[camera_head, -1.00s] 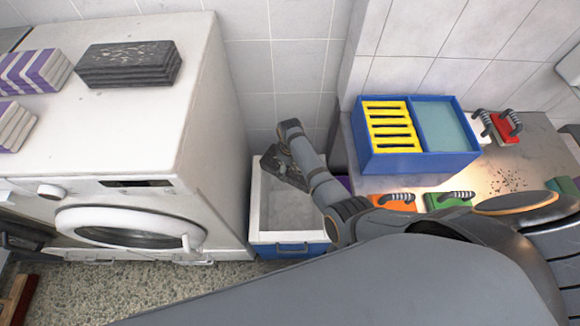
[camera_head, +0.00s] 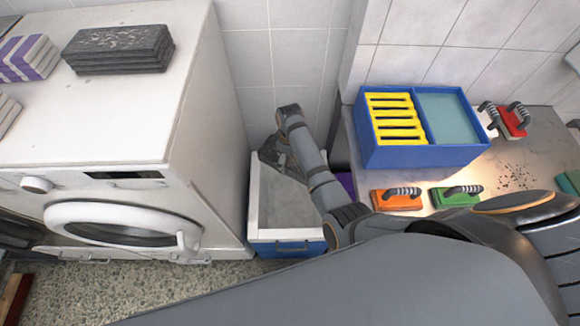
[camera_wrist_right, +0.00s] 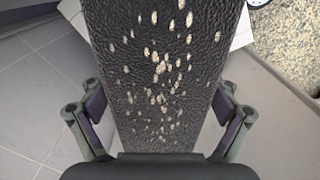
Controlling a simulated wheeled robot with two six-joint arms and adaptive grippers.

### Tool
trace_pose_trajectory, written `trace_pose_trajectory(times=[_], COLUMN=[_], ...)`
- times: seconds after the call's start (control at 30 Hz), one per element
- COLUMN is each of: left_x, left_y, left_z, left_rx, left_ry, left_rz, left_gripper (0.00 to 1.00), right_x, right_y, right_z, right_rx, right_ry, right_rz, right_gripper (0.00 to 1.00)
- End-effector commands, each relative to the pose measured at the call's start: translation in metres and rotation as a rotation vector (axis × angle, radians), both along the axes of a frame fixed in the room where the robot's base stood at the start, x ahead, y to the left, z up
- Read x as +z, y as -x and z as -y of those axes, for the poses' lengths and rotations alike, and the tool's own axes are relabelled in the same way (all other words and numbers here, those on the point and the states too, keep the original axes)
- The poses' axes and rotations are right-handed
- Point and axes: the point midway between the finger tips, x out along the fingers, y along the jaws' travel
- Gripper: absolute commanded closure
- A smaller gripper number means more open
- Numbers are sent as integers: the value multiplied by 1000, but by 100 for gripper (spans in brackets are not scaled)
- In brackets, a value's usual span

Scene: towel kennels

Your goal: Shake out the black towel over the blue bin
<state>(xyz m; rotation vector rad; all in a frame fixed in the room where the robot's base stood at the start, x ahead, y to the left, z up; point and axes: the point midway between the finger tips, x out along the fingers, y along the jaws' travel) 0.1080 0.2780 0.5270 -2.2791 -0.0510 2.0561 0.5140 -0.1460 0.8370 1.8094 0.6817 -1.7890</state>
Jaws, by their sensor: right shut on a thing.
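The black towel (camera_wrist_right: 165,60) hangs in the right wrist view as a dark textured sheet, speckled with pale flecks. My right gripper (camera_wrist_right: 160,118) is shut on it, with a finger at each side. In the head view my right gripper (camera_head: 277,148) is above the back of the blue bin (camera_head: 290,249), and the arm hides the bin's right part. Only a little of the towel can be made out there. The bin has a blue front and a pale inside. My left gripper is not in view.
A white washing machine (camera_head: 110,125) stands left of the bin, carrying a dark towel stack (camera_head: 118,50) and striped towels (camera_head: 30,56). A metal table at right holds a blue tray (camera_head: 425,155), an orange brush (camera_head: 396,200) and a green brush (camera_head: 456,197). A tiled wall is behind.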

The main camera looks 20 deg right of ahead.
Motion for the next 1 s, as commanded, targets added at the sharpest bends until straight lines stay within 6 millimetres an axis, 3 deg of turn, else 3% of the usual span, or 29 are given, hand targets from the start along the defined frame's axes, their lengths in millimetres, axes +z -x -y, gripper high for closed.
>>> trace_pose_trajectory(times=[0.03,0.1,0.17,0.27,0.3,0.37,0.4,0.43,0.5,0.53,0.6,0.67,0.7,0.8,0.83,0.9,1.0], left_x=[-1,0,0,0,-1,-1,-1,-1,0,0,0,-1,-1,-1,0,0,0], left_y=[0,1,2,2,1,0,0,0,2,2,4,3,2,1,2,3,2], left_z=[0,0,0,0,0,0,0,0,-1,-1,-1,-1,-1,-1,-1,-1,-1], left_rx=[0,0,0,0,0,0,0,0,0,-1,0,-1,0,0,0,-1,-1], left_ry=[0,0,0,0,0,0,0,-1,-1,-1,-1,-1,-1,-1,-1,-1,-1], left_rz=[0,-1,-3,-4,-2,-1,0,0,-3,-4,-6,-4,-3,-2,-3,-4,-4], left_gripper=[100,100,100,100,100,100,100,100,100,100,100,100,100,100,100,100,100], right_x=[-30,-54,-51,-3,1,-11,-37,-49,-53,-48,-11,1,-3,-51,-54,-45,0], right_y=[6,4,1,0,2,4,6,5,2,0,-1,2,3,4,3,0,0], right_z=[2,1,0,0,0,1,2,1,0,0,0,0,0,1,1,0,0], right_rx=[2,1,0,-1,-1,1,2,1,0,-1,-2,-1,0,1,0,-1,-1], right_ry=[4,1,0,-1,0,2,4,2,0,-1,-2,0,2,3,1,-1,-1], right_rz=[-19,-14,-4,4,-3,-13,-21,-18,-6,-2,6,-3,-8,-16,-11,-1,2], right_gripper=[49,49,49,49,49,49,49,49,49,49,49,49,49,49,49,49,49])
